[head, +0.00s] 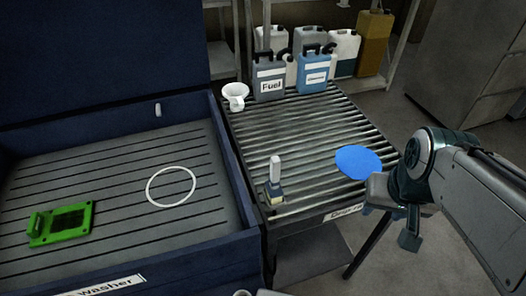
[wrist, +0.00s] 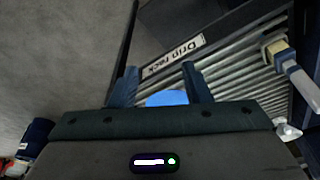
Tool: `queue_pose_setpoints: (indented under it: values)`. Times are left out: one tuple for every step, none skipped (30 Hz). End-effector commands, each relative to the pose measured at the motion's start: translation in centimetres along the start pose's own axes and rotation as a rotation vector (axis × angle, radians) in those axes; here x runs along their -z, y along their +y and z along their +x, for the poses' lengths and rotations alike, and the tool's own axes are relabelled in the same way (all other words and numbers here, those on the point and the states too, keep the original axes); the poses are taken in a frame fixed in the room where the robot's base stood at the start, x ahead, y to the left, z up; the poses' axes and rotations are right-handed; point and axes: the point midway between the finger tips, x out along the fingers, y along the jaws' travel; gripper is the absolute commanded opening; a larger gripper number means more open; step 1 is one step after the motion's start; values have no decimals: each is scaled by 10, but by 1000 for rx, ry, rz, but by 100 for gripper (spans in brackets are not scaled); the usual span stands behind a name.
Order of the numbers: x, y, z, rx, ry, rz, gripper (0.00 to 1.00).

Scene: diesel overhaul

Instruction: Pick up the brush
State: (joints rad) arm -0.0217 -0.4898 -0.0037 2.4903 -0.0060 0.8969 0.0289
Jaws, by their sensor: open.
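The brush (head: 275,180) stands at the front left of the slatted drip rack (head: 318,130), with a pale handle pointing up and a dark, yellow-banded lower end. In the wrist view the brush (wrist: 292,72) shows at the right edge, outside the jaws. My gripper (wrist: 158,78) is open, with two blue-grey fingers apart and nothing held between them. In the head view my arm's end is at the right front of the rack, well to the right of the brush.
A flat blue disc (head: 358,162) lies on the rack near my arm. A white funnel (head: 235,96) and several jugs (head: 314,72) stand at the rack's back. The blue washer (head: 225,215) on the left holds a green part (head: 62,223) and a white ring (head: 171,187).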

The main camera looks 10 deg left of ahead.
Motion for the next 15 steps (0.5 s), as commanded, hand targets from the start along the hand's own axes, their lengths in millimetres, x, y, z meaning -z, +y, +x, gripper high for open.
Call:
queue_pose_setpoints:
  values:
    - [6,-4,-5,6,-5,-16,44]
    - [10,-8,-7,10,-11,-28,44]
    - [17,-12,-12,14,-20,-38,44]
    - [23,-18,-16,20,-28,-54,44]
    - [29,-25,-21,27,-38,-77,44]
    - [39,-37,-28,36,-52,-112,44]
    - [47,-47,-34,44,-65,-142,44]
    - [54,-58,-40,51,-78,-173,44]
    - [64,-74,-48,59,-97,-215,44]
    - [70,-86,-53,64,-109,-246,44]
    - [76,-99,-59,68,-121,-276,44]
    - [83,-115,-66,72,-139,-314,44]
    - [88,-127,-71,74,-151,-342,44]
    - [91,-139,-75,75,-162,-368,44]
    - [96,-154,-81,76,-176,-401,44]
